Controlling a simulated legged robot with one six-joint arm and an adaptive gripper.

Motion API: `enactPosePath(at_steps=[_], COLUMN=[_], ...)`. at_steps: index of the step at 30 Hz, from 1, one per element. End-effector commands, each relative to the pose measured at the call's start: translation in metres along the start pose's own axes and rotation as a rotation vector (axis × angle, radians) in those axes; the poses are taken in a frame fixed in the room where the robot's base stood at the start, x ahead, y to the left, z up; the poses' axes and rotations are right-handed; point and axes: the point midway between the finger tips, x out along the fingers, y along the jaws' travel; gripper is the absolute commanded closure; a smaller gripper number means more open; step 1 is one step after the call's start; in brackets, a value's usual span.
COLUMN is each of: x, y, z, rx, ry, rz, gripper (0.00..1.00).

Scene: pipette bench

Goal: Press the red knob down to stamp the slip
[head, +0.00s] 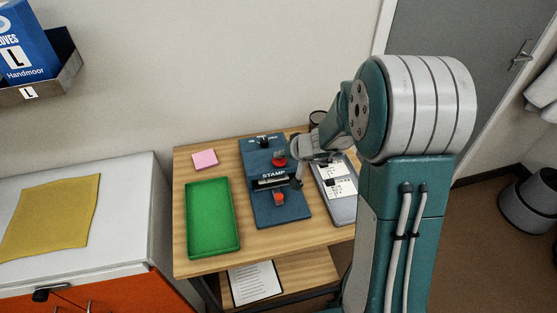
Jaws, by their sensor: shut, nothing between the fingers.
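The blue stamp press (262,153), marked STAMP, stands in the middle of the wooden table. A round red knob (279,159) shows on its upper part, partly covered by my gripper. A smaller orange-red piece (279,198) sits on the front part of its base. I cannot clearly make out a slip in the press.
A green tray (213,252) lies left of the press, with a pink pad (205,159) behind it. A grey holder (343,211) with white labels stands close on the right, partly behind my arm. A dark round container (318,117) stands at the back.

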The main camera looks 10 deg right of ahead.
Motion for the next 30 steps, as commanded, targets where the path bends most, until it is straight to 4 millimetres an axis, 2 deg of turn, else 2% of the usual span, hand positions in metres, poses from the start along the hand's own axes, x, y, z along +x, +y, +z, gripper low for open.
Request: enactPosePath(at_steps=[24, 30], x=[-0.026, -0.028], y=[-0.02, -0.02], z=[-0.019, -0.02], rx=[-0.001, -0.001], ry=[0.0, -0.001], rz=[0.0, 0.0], gripper=[1.0, 1.0])
